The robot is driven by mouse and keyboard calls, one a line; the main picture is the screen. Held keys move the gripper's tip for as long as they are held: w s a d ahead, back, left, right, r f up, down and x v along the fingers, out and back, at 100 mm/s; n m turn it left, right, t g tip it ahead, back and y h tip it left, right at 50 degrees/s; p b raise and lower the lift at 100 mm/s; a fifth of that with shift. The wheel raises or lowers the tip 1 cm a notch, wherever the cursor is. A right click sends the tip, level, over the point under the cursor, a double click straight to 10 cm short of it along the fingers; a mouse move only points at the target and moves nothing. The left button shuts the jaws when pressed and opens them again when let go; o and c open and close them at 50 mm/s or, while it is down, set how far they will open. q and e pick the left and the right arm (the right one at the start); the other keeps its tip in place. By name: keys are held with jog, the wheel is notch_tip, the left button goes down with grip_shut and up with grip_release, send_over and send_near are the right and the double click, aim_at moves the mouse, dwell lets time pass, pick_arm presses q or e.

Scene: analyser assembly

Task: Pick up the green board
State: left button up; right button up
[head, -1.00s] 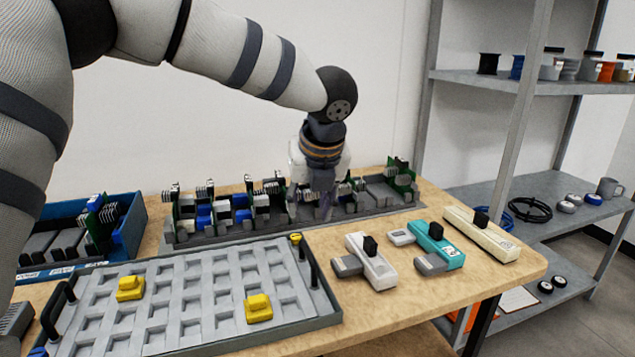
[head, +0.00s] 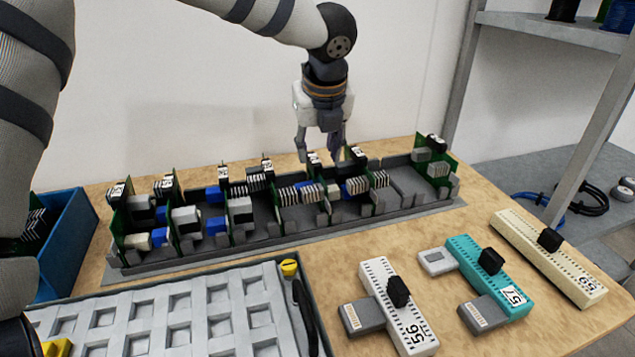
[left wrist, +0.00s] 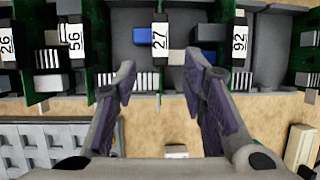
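Several green boards with white number labels stand upright in a long grey rack (head: 290,237) at the back of the table. My left gripper (head: 320,157) points down over the right-of-middle part of the rack. Its fingers are open and empty. In the left wrist view the open fingers (left wrist: 160,90) lie to either side of a line below the board labelled 27 (left wrist: 160,40). Boards labelled 56 (left wrist: 75,42) and 92 (left wrist: 239,42) stand to its left and right. The fingers partly cover the rack there. My right gripper is not in view.
A grey tray (head: 190,315) with square pockets lies in front of the rack. White (head: 397,308), teal (head: 490,275) and cream (head: 550,255) modules lie at the right. A blue bin (head: 65,240) stands at the left, beside the rack. A metal shelf is at the right.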

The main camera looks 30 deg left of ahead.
aim_at(316, 162)
pick_arm(q)
jog(key=x, duration=0.7)
jog(key=shift+w+a+b, duration=0.2)
jog(key=shift+w+b, duration=0.05)
jog(key=shift+b, duration=0.05)
jog(key=shift+r, duration=0.1)
jog(key=shift+c, duration=0.5)
grip_shut()
